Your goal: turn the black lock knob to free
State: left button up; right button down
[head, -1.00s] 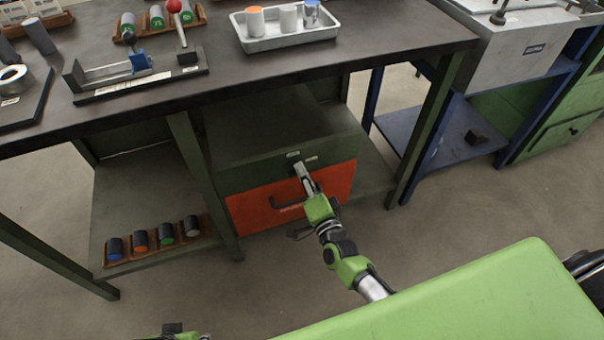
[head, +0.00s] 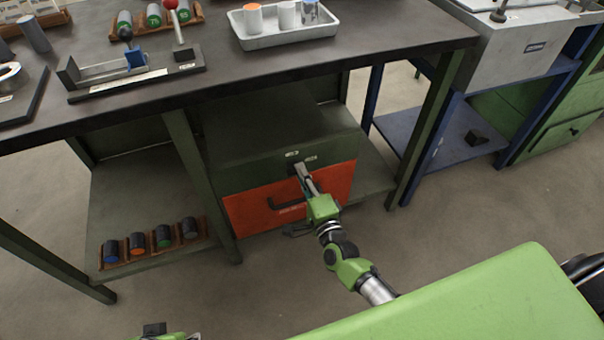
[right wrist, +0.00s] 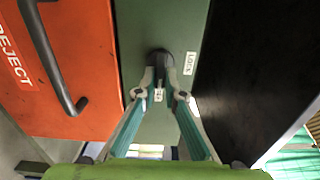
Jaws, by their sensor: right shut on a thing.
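The black lock knob (right wrist: 157,58) is on the green panel strip above the orange drawer front. My right gripper (right wrist: 159,85) is shut on the knob, with one fingertip on each side of it. In the head view the right gripper (head: 299,168) reaches up to the panel and hides most of the knob. A LOCK label (right wrist: 190,63) is beside the knob. A second small label (right wrist: 158,95) shows between the fingers, too small to read surely. Part of my left arm's end (head: 163,331) shows at the bottom edge; its fingers cannot be made out.
The orange drawer front (head: 250,208) has a dark bar handle (head: 288,205) and stands flush below the strip. The workbench top (head: 370,45) overhangs the cabinet. A shelf with several dark cylinders (head: 163,236) is to the left.

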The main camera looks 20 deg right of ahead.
jog(key=shift+f, duration=0.1)
jog(key=c, duration=2.1)
grip_release()
jog(key=shift+c, duration=0.2)
jog(key=s, duration=1.2)
jog(key=shift+d, duration=0.25)
